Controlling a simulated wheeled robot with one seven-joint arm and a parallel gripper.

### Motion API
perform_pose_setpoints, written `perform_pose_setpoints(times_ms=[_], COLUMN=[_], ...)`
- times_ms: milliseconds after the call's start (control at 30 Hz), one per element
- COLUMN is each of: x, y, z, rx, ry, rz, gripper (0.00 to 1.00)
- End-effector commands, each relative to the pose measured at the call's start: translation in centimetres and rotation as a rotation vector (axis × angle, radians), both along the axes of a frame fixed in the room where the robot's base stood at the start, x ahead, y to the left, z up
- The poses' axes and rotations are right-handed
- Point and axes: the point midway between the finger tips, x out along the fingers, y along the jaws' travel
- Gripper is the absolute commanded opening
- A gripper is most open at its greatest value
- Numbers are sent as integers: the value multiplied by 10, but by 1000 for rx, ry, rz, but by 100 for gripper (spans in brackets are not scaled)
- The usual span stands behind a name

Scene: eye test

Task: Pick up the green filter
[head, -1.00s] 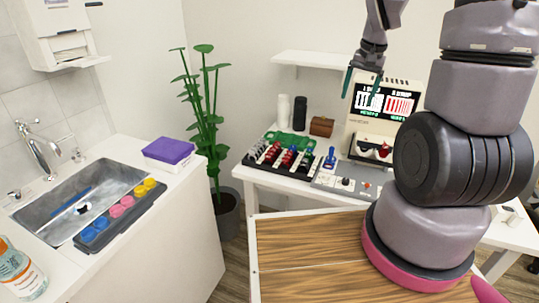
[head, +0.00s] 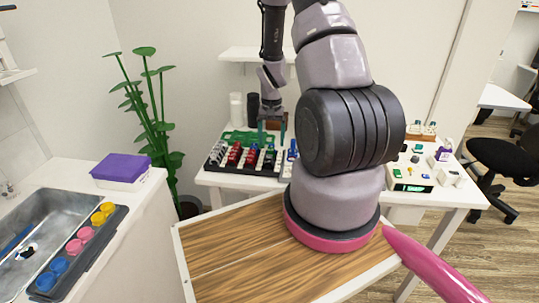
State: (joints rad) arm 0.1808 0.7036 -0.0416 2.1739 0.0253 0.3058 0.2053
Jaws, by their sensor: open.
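Nothing shows between the fingers. The rack holds rows of small grey, red, blue and green pieces; a small dark green piece (head: 269,158) stands in it below the gripper. Small green pieces (head: 415,159) also show on white equipment at the table's right. These are too small for me to tell which is the green filter. My arm hides the middle of the table.
A flat green tray (head: 240,138) lies behind the rack, near a white bottle (head: 236,110) and a black one (head: 253,109). A wall shelf (head: 240,54) is close behind my arm. A purple-lidded box (head: 121,169) and sink (head: 50,220) are left; a black chair (head: 500,158) is right.

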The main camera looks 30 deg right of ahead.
Motion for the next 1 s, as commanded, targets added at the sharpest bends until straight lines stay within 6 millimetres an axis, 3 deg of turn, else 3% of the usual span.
perform_pose_setpoints(times_ms=[300,600,667,833,1000], x=[2,3,3,3,3], y=[2,2,2,3,3], z=[-44,-49,-49,-48,-48], rx=[1,1,1,1,1], ry=[3,1,1,1,1], rz=[-2,-1,-1,-1,-1], gripper=[82,82,63,0,0])
